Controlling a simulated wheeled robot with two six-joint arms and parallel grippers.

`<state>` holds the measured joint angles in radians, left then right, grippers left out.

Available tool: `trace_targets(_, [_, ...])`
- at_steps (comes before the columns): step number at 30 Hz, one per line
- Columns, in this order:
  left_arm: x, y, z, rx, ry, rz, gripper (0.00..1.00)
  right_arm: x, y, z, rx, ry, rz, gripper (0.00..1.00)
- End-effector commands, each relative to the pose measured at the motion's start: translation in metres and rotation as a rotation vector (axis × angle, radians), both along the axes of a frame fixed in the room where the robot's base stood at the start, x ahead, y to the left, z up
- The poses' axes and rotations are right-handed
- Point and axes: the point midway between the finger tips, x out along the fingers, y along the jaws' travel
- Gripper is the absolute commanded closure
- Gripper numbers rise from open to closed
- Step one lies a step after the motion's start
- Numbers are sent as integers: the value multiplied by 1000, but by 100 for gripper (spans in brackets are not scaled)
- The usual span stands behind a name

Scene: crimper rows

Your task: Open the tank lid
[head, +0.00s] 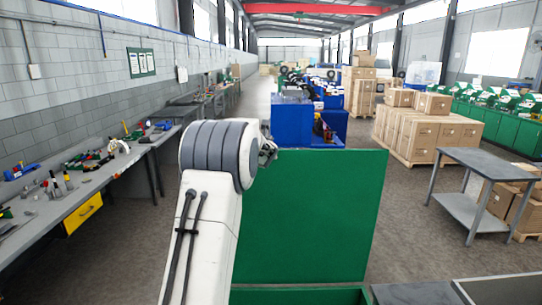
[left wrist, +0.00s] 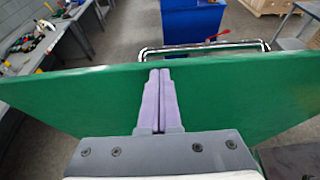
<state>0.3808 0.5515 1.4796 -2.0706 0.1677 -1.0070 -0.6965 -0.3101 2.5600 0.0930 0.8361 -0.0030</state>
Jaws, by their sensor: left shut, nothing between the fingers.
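The green tank lid (head: 312,215) stands raised, nearly upright, with its broad flat face toward me in the head view. Part of the green tank's rim (head: 300,297) shows below it at the bottom edge. In the head view my left arm covers the lid's left side, and only a small dark part of my left gripper (head: 268,152) shows near the lid's top left corner. In the left wrist view my left gripper (left wrist: 159,72) is shut and empty, its pale fingers lying in front of the lid (left wrist: 235,95). I cannot tell whether they touch it. My right gripper is not in view.
A chrome bar (left wrist: 205,47) shows beyond the lid's far edge in the left wrist view. A workbench with tools (head: 60,205) runs along the left wall. A grey table (head: 490,165) stands at the right. Blue cabinets (head: 292,120) and wooden crates (head: 425,135) stand behind.

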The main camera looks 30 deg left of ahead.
Motion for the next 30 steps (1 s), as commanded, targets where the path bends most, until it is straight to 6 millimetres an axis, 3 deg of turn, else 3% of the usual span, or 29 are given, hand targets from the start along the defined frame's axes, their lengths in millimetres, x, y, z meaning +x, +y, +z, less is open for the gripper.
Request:
trace_targets(3, [11,15,3,-1,1,5,100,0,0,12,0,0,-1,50])
trace_targets(12, [20,34,1,-1,0,17,100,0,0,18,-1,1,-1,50])
trace_targets(30, [13,28,3,1,-2,15,100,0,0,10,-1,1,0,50])
